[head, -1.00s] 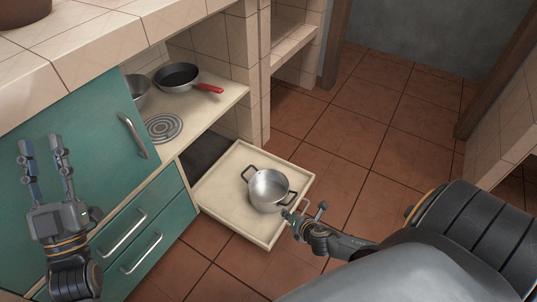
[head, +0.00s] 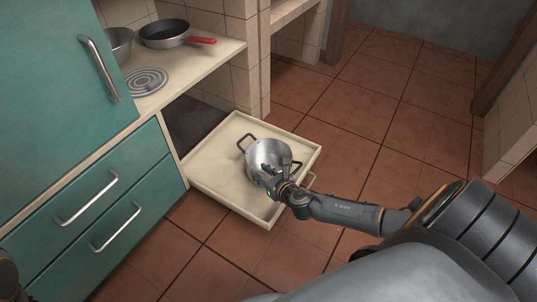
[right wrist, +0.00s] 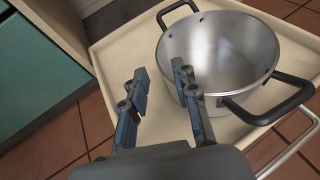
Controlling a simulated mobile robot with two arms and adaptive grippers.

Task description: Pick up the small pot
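The small pot (head: 262,150) is shiny metal with two dark loop handles. It stands upright on a cream pull-out tray (head: 218,172). My right gripper (head: 277,170) is at the pot's near rim in the head view. In the right wrist view the pot (right wrist: 222,45) is large, and my right gripper (right wrist: 158,72) is open. Its right finger overlaps the pot's wall and its left finger is outside, over the tray. I cannot tell whether either finger touches the pot. My left gripper's fingers are out of view; only a dark bit of my left arm shows at the lower left edge.
A black pan with a red handle (head: 165,34) and another metal pot (head: 117,44) stand on the counter by a coil burner (head: 144,82). Teal drawers (head: 95,210) are left of the tray. Open tiled floor (head: 400,130) lies to the right. The tray has a raised edge.

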